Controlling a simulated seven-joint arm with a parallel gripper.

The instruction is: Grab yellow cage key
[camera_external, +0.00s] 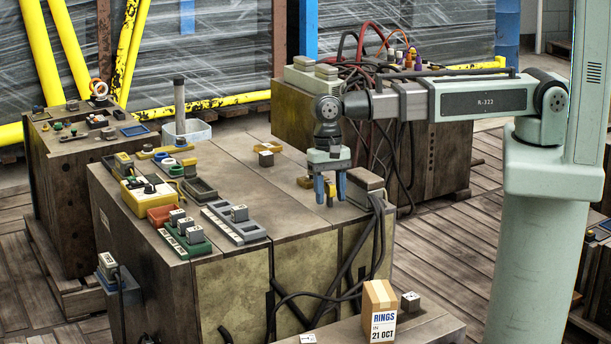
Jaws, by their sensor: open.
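My gripper (330,198) hangs over the right part of the large mould block (285,195), its two blue fingers pointing down. I cannot make out a key shape for certain anywhere. Whether the fingertips touch the block is unclear.
On the block's left are a yellow control box (147,195), a green tray (185,238) and a grey rack (235,223). Dark cables (377,220) drape at right. A carton (379,310) stands in front. The block's middle is fairly clear.

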